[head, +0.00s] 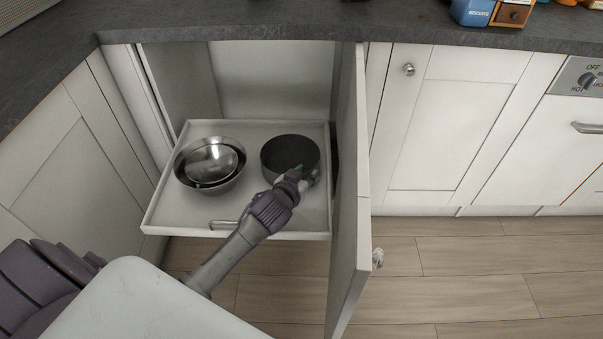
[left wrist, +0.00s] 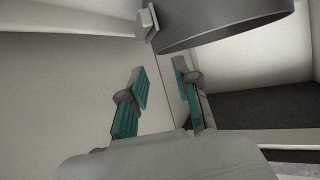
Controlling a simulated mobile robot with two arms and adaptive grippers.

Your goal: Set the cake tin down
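The cake tin (head: 290,153) is a round, dark grey, open pan at the right of the pull-out shelf (head: 180,210) in the low cabinet. It also shows as a dark curved wall at the top of the left wrist view (left wrist: 225,22). My left gripper (head: 304,176) is at the tin's front right side in the head view. In the left wrist view its teal-padded fingers (left wrist: 160,75) stand apart with nothing between them, and the tin lies beyond the tips. Whether a finger touches the tin is not clear. My right gripper is not in view.
Shiny nested metal bowls (head: 210,165) sit on the shelf left of the tin. An open cabinet door (head: 347,210) stands close to the right of my left arm. The shelf's front has a handle (head: 222,224). Bare shelf shows in front of the bowls.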

